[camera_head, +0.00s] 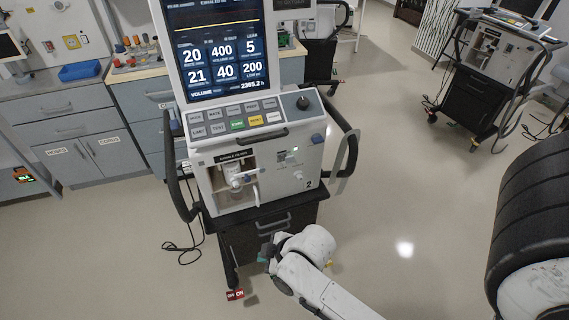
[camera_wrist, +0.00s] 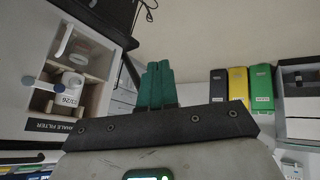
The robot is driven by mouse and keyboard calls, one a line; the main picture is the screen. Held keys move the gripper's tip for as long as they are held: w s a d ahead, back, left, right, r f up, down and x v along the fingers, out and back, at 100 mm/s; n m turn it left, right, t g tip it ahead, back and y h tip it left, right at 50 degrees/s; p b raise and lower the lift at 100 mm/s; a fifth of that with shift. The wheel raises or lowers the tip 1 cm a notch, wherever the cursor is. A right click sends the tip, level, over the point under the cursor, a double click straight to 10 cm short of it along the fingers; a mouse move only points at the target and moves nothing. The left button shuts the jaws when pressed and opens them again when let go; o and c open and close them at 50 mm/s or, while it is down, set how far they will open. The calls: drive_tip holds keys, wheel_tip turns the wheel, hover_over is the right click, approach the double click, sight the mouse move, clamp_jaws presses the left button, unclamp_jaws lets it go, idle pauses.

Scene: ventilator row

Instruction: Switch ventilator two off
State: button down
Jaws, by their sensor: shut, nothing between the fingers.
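A ventilator (camera_head: 255,190) marked 2 stands on a dark wheeled cart, its screen lit with readings. Below the screen are rows of keys, including a green and a yellow one, and a dark knob (camera_head: 303,103). A small red block with white lettering (camera_head: 235,295) shows low by the cart's left foot. My gripper (camera_head: 263,256) is in front of the cart's dark lower cabinet, below the filter bay. In the wrist view its green fingers (camera_wrist: 155,86) are together and empty.
Black side handles (camera_head: 347,150) stick out from the ventilator. A cable (camera_head: 185,245) lies on the floor at left. Grey cabinets (camera_head: 85,145) stand behind left. Another ventilator cart (camera_head: 480,75) stands at upper right. Open floor (camera_head: 400,200) lies right of the cart.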

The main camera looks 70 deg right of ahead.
drive_tip(key=w+d+n+t+h+b, duration=0.1)
drive_tip(key=w+d+n+t+h, duration=0.25)
drive_tip(key=d+t+h, duration=0.8)
drive_tip(key=s+d+r+n+g+h, duration=0.1)
drive_tip(key=s+d+g+h, duration=0.1)
drive_tip(key=s+d+g, duration=0.3)
drive_tip(key=d, duration=0.4)
drive_tip(key=shift+s+r, duration=0.2)
drive_tip(key=shift+r, duration=0.15)
drive_tip(key=x, duration=1.4)
drive_tip(key=shift+b, duration=0.45)
drive_tip(key=shift+w, duration=0.1)
